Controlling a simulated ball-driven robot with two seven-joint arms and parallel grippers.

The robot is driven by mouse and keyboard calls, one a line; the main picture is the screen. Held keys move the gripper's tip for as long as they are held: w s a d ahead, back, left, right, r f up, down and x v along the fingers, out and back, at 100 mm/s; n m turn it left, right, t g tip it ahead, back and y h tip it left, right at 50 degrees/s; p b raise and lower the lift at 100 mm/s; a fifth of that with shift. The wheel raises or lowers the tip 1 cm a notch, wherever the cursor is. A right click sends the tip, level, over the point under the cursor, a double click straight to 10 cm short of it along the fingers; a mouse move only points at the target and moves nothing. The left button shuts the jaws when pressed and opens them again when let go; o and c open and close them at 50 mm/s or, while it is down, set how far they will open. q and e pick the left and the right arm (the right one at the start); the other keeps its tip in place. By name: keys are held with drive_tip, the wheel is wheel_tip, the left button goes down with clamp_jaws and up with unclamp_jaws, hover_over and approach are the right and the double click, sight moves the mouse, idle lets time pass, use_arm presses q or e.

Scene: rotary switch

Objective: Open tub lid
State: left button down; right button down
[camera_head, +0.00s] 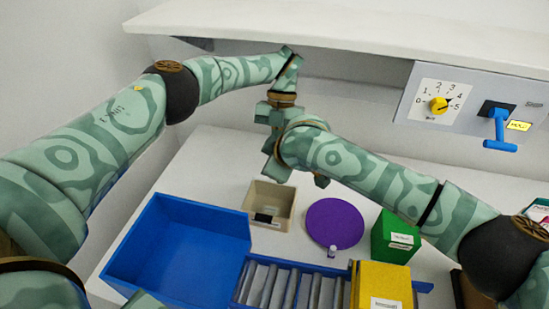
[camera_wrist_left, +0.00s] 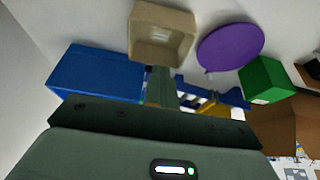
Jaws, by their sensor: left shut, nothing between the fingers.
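A beige square tub (camera_head: 249,194) stands on the white table with its top open and a small dark and white item inside. It also shows at the top of the left wrist view (camera_wrist_left: 136,32). A flat purple disc (camera_head: 334,222) lies right of it; I cannot tell whether it is a lid. My left gripper (camera_head: 277,170) hangs above the tub, shut and empty; its narrow fingers (camera_wrist_left: 163,88) show in the left wrist view. My right arm's end overlaps it in the head view, and the right gripper (camera_head: 320,180) is mostly hidden, so its jaws are unclear.
A blue bin (camera_head: 190,250) stands left, a blue slotted rack (camera_head: 290,285) in front. A green box (camera_head: 395,238) and a yellow box (camera_head: 382,288) stand right. A small white item (camera_head: 332,251) touches the disc's front edge. A panel holds a yellow dial (camera_head: 439,105) and blue lever (camera_head: 500,130).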

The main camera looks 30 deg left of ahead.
idle(0.6)
use_arm(q)
drive_tip(key=c, duration=0.8)
unclamp_jaws()
drive_tip(key=shift+c, duration=0.2)
